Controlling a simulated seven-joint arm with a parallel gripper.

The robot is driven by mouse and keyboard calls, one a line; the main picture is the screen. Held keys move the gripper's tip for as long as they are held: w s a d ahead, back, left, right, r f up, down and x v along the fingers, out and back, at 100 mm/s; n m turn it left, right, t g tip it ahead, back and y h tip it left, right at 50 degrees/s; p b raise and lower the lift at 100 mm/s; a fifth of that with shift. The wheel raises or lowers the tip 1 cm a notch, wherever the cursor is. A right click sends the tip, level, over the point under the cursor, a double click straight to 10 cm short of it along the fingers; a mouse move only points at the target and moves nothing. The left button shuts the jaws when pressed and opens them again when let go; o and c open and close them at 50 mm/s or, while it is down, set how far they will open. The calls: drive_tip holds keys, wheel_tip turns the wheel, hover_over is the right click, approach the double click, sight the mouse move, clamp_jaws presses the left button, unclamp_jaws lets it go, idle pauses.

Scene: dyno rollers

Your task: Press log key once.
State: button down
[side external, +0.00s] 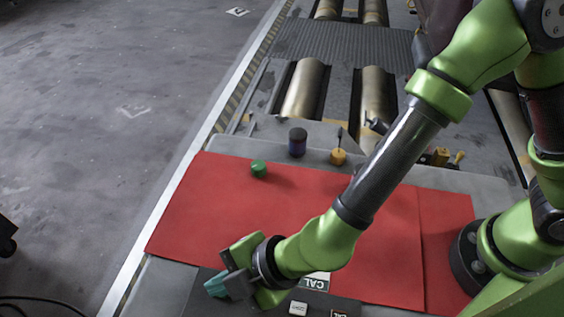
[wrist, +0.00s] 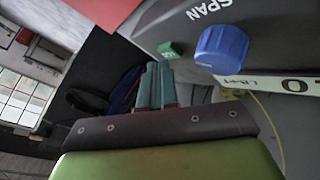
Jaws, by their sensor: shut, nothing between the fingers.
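My gripper (side external: 217,286) is at the front left of the dark panel (side external: 207,274) in the side view, with its teal fingers pointing left. In the wrist view the fingers of my gripper (wrist: 159,68) are together with nothing held. A small green block-like key (wrist: 171,50) lies just beyond the fingertips there; whether they touch it I cannot tell. A pale key (side external: 298,308) with small unreadable lettering is at the bottom edge of the side view. I cannot read "log" on any key, and my wrist hides part of the panel.
A blue knob (wrist: 222,47) stands close right of the fingers, near "SPAN" lettering. A red mat (side external: 290,215) holds a green cylinder (side external: 258,169). A dark cylinder (side external: 297,142) and a yellow part (side external: 338,156) stand behind, before metal rollers (side external: 304,88).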

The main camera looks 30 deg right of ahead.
drive_tip(key=shift+f, duration=0.4)
idle(0.6)
drive_tip(key=shift+r, duration=0.85)
drive_tip(key=shift+r, duration=2.5)
